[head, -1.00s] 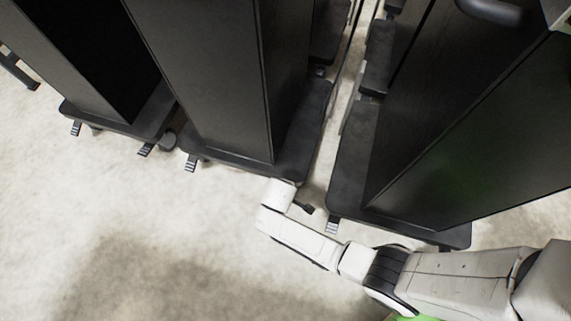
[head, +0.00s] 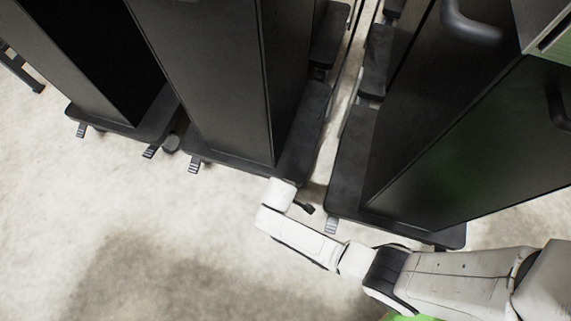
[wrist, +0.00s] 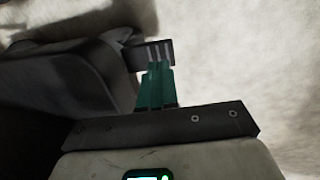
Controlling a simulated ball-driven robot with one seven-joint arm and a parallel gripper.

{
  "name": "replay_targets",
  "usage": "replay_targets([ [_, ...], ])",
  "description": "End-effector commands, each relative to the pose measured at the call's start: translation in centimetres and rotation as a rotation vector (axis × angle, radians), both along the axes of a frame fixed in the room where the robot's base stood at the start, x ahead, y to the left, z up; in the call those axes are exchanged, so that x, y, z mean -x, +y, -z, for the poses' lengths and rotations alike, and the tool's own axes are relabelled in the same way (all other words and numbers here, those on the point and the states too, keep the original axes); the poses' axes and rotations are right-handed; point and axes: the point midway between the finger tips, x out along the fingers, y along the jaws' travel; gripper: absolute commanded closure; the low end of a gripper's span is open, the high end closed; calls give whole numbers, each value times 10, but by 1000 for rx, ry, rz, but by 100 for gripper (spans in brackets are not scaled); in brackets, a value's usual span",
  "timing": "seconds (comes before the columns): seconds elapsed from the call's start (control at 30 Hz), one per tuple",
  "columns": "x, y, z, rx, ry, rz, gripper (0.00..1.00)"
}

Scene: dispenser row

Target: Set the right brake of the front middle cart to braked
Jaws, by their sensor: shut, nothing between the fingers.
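The front middle cart (head: 205,75) is a tall dark cabinet on a black base (head: 302,150). Its left brake pedal (head: 193,167) sticks out at the base's front left corner. Its right brake is hidden behind my arm in the head view. In the wrist view, a dark brake pedal with pale stripes (wrist: 160,50) sticks out from the cart base (wrist: 60,75). My gripper (wrist: 157,68) has green fingers, closed together and empty, with their tips at the pedal's near edge. I cannot tell whether they touch, or how the pedal is set.
Another dark cart (head: 440,165) stands close on the right, with a brake pedal (head: 331,225) near my arm. A third cart (head: 110,75) stands on the left with brake pedals (head: 151,151). A narrow gap parts the middle and right carts. The pale floor (head: 180,250) in front is clear.

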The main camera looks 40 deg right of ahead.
Motion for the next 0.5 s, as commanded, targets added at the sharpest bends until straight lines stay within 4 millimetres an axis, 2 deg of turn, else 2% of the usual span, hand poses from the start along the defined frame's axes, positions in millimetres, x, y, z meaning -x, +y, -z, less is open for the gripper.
replay_targets([
  [0.03, 0, 0, -13, 0, 0, 0, 100],
  [0.2, -1, -1, -35, 0, 0, 1, 100],
  [0.5, 10, 14, -95, -1, -2, 0, 100],
])
